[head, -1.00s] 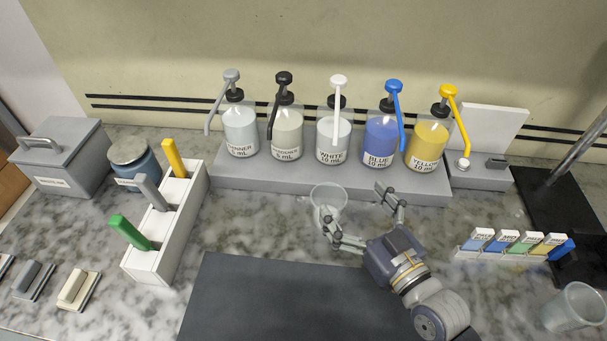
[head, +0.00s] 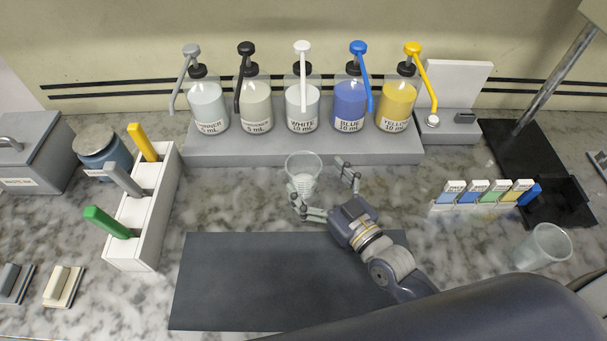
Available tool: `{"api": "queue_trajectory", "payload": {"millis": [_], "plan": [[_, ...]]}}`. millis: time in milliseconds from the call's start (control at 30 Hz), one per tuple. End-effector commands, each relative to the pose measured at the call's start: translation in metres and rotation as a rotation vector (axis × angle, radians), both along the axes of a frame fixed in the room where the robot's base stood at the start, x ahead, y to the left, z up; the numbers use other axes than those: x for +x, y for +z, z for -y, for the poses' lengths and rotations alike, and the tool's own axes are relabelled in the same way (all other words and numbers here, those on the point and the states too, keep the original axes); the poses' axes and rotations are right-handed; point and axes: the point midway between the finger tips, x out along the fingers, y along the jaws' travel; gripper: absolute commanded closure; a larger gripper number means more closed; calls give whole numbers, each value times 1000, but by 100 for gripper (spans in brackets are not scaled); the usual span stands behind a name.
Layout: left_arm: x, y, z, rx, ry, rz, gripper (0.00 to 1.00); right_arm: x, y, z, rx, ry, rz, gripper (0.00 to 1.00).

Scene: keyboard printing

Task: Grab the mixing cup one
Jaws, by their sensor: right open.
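A clear, empty-looking mixing cup (head: 303,164) stands upright on the marble counter in front of the white pump bottle. A second clear cup (head: 543,246) stands at the right side of the counter; no label shows on either. My right gripper (head: 320,177) is open at the first cup, reaching in from the lower right. One finger crosses the cup's lower front left; the other is apart from it on the right. I cannot tell whether the near finger touches the cup. My left gripper is not in view.
A grey ledge (head: 300,150) with several pump bottles stands close behind the cup. A white rack (head: 136,256) with coloured handles is at left. A dark mat (head: 235,285) lies in front. A row of coloured tabs (head: 485,205) stands right of the gripper.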

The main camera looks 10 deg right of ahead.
Motion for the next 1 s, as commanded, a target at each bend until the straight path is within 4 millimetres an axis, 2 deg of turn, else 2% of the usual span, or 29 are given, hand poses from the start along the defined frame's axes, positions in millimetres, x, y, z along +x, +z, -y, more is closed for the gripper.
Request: {"api": "queue_trajectory", "payload": {"millis": [100,300,633,800,867,1000], "plan": [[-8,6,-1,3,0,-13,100,18,3,-7,1,-1,3,8],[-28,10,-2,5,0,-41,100,39,2,-16,0,0,0,8],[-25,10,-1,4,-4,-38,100,44,0,-18,0,0,0,8],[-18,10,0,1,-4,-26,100,44,1,-18,-1,0,0,46],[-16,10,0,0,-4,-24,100,44,1,-18,-1,0,0,59],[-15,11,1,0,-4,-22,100,44,1,-18,-1,-1,1,59]]}}
